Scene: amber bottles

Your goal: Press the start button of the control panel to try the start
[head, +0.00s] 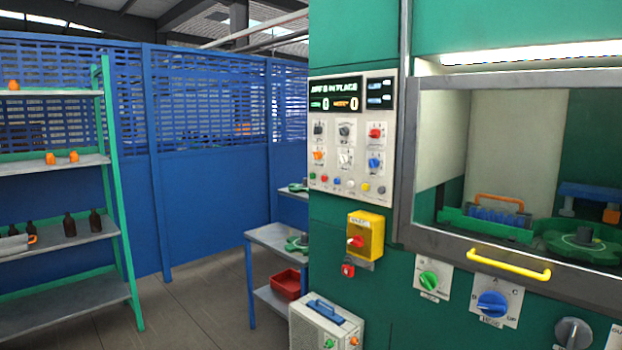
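The control panel (350,140) is a pale plate on the green machine, left of its window. Its dark display (337,96) at the top is lit, with two zeros. Below are several knobs and switches with red, orange, blue, black and white caps. A row of small coloured buttons runs along the panel's bottom, with a green button (312,176) at its left end. A green knob (428,281) sits on a separate plate below the window. The labels are too small to read, so I cannot tell which is the start button. Neither gripper is in view.
A yellow box with a red knob (356,242) juts out below the panel. The window has a yellow handle (508,263). A pale case (325,328) and a small table with a red bin (288,284) stand left of the machine. Shelves (60,291) with bottles stand far left.

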